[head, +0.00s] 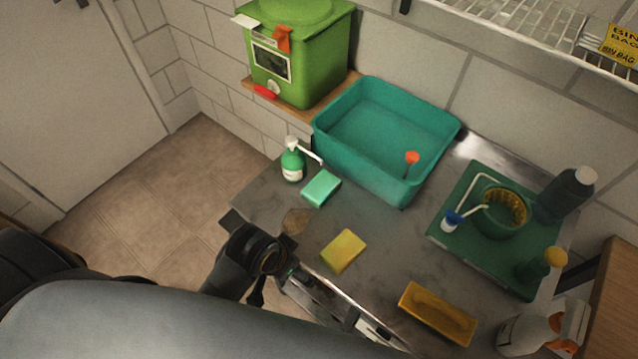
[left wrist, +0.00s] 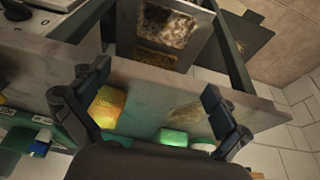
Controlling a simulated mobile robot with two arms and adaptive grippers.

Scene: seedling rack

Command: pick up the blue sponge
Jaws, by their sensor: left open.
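A teal-green sponge (head: 321,188) lies flat on the steel worktop, beside the green soap pump bottle. It is the closest to blue of the sponges; no plainly blue sponge shows. It appears greener in the left wrist view (left wrist: 173,137). A yellow sponge (head: 343,251) lies nearer to me on the worktop and also shows in the left wrist view (left wrist: 107,107). My left gripper (head: 270,264) is at the worktop's front edge, left of the yellow sponge, open and empty. Its spread fingers show in the left wrist view (left wrist: 155,90). My right gripper is not in view.
A teal basin (head: 330,133) stands behind the sponges, and a green bin (head: 300,75) beyond it. A green tray (head: 455,235) with a pot and bottles is at right. A yellow brush-like block (head: 437,313) lies at front right. Bare worktop separates the two sponges.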

